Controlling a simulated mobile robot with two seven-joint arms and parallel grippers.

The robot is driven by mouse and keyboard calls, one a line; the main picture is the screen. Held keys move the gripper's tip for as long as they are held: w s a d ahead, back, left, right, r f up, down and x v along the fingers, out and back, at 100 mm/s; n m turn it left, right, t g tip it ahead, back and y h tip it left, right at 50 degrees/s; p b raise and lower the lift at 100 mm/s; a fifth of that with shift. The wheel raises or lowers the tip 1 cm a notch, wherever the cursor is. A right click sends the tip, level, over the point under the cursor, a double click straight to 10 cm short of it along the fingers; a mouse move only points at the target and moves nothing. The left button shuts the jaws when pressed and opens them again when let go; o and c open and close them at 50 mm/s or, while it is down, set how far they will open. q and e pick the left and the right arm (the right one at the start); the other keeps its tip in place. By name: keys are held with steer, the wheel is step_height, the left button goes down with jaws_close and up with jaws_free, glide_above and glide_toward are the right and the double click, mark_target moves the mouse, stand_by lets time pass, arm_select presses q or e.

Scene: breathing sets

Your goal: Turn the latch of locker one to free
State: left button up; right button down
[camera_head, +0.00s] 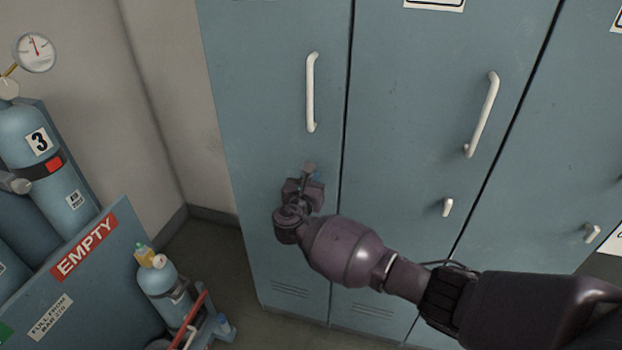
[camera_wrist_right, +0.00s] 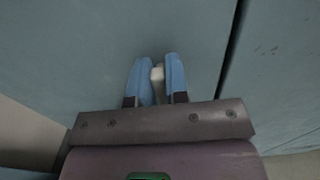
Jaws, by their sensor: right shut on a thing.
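Locker one seems to be the leftmost blue door (camera_head: 265,100), shut, with a white vertical handle (camera_head: 311,92); its number is out of view. My right gripper (camera_head: 311,172) is at this door, below the handle. In the right wrist view its blue fingers (camera_wrist_right: 156,82) are shut on a small pale latch (camera_wrist_right: 157,74). The fingers hide most of the latch, and I cannot tell its exact angle. My left gripper is not in view.
Two more shut locker doors stand to the right, with pale latches (camera_head: 447,207) (camera_head: 592,233). At the left are blue gas cylinders (camera_head: 28,135), a rack with an EMPTY sign (camera_head: 84,247) and a small cylinder (camera_head: 165,290). Some floor shows between rack and lockers.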

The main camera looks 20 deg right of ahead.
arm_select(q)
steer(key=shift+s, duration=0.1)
arm_select(e)
steer(key=shift+m, duration=0.3)
steer(key=shift+s+d+f+m, duration=0.1)
steer(key=shift+f+m, duration=0.05)
steer(key=shift+m, duration=1.05)
steer(key=m+b, duration=0.1)
steer(key=m, duration=0.1)
steer(key=shift+s+d+f+m, duration=0.1)
steer(key=shift+m, duration=0.3)
arm_select(q)
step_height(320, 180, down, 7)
steer(key=b, duration=0.6)
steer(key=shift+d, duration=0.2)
arm_select(e)
steer(key=m, duration=0.8)
steer(key=f+m, duration=0.1)
steer(key=m, duration=0.3)
steer(key=shift+s+d, duration=0.15)
steer(key=shift+d, duration=0.1)
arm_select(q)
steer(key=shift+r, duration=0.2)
arm_select(e)
steer(key=shift+r, duration=0.1)
